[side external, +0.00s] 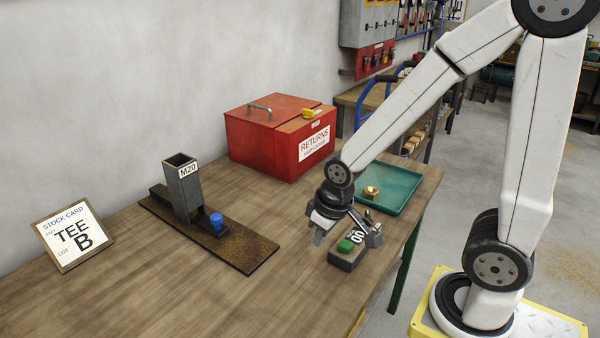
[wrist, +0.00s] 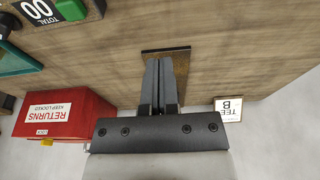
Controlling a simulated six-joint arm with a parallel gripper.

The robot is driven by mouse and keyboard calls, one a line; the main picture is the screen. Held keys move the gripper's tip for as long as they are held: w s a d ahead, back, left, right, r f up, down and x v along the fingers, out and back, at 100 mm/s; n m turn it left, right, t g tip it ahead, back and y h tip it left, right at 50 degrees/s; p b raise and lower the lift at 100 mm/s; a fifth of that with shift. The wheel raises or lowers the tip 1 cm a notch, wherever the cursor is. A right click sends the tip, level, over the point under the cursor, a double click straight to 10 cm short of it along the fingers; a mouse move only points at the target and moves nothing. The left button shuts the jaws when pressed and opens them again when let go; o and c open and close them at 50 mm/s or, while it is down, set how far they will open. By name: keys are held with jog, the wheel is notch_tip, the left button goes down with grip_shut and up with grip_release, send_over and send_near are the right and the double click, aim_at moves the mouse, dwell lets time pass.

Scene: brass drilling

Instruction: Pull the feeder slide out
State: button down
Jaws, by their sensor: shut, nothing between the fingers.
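The feeder is a dark grey upright tower marked M20 (side external: 183,190) on a brown, rusty base plate (side external: 245,253). The feeder slide (side external: 206,222) is a dark piece low at the tower's front. It carries a blue knob (side external: 216,219) beside the tower. My gripper (side external: 319,238) is shut and empty, above the table to the right of the feeder and apart from it. In the wrist view my shut fingers (wrist: 161,62) cover much of the base plate (wrist: 181,62). The blue knob and the tower cannot be made out there.
A counter with a green button (side external: 346,245) stands close by my gripper. A green tray (side external: 402,199) holds a brass piece (side external: 371,191). A red RETURNS box (side external: 262,143) stands behind, and a stock card (side external: 72,236) at the left. Bare wood lies between plate and counter.

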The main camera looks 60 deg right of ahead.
jog(key=w+n+t, duration=0.1)
jog(key=w, duration=3)
jog(key=shift+w+n+y, duration=0.3)
jog(key=shift+w+n, duration=0.1)
jog(key=shift+f, duration=0.1)
jog(key=shift+f, duration=0.15)
send_over(206, 224)
jog(key=s, duration=0.2)
jog(key=shift+w+d+f, duration=0.1)
jog(key=shift+f, duration=2.2)
jog(key=shift+w+f, duration=0.1)
jog(key=shift+f, duration=2.15)
jog(key=shift+s, duration=0.15)
jog(key=shift+s, duration=7.25)
jog(key=shift+f, duration=0.1)
